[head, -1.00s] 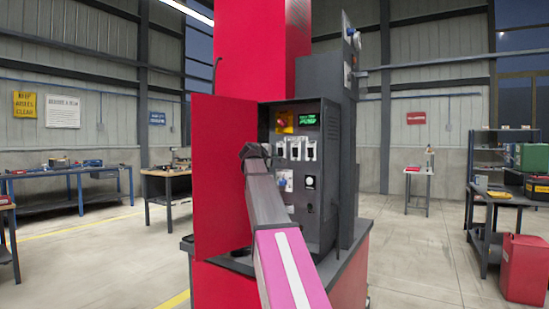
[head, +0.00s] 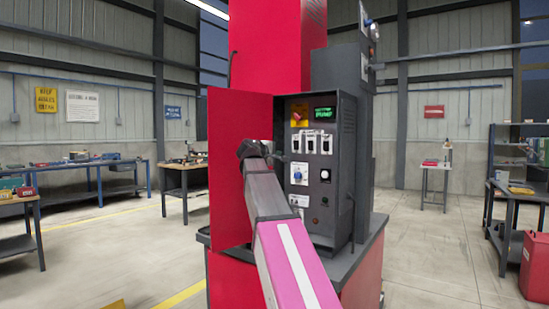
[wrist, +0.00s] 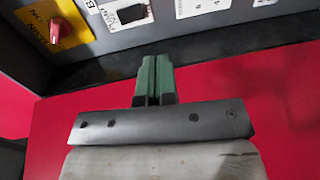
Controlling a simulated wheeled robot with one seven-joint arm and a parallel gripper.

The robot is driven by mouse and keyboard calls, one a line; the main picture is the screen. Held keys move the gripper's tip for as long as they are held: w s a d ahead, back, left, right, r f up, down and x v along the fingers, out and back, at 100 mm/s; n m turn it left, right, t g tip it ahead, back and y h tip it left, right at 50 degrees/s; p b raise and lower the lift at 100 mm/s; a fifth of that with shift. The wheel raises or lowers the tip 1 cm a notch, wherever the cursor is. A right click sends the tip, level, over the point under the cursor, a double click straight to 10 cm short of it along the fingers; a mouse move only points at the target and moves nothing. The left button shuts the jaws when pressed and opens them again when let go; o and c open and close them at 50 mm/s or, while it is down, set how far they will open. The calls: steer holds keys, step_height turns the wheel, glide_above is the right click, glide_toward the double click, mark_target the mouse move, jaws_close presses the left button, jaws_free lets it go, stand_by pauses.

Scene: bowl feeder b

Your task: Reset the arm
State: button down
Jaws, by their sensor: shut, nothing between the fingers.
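My arm (head: 283,240) reaches forward to the open control cabinet (head: 345,165) on the red machine. My gripper (wrist: 154,62) shows in the wrist view with its two green fingers pressed together and nothing between them. In the wrist view the fingers point toward the cabinet's panel edge, in front of a red surface. A red rotary switch on a yellow plate (wrist: 57,28) is at the upper left there. I cannot tell whether the fingertips touch anything.
The red cabinet door (head: 226,170) stands open left of my arm. The panel carries a lit green display (head: 324,114) and several white-plated switches (head: 312,143). Workbenches (head: 80,175) stand at the left, and a red bin (head: 535,268) at the right.

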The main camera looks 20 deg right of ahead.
steer(key=s+a+f+m+g+y, duration=0.1)
steer(key=s+a+f+g+y, duration=0.15)
steer(key=f, duration=1.65)
steer(key=s+a+f+m+g+y, duration=0.2)
steer(key=a+f+y, duration=0.15)
steer(key=f, duration=1.55)
steer(key=s+a+f+m+g+y, duration=0.1)
steer(key=s+a+f+g+y, duration=0.1)
steer(key=s+f, duration=0.5)
steer(key=s+a+f+m+g+y, duration=0.1)
steer(key=s+a+f+m+y, duration=0.1)
steer(key=s+f, duration=0.5)
steer(key=s+a+f+m+g+y, duration=0.1)
steer(key=s+f, duration=0.6)
steer(key=f, duration=0.8)
steer(key=a+g+y, duration=0.1)
steer(key=a+y, duration=0.1)
steer(key=a, duration=0.1)
steer(key=shift+s+a+m+g, duration=0.3)
steer(key=shift+s+g, duration=0.05)
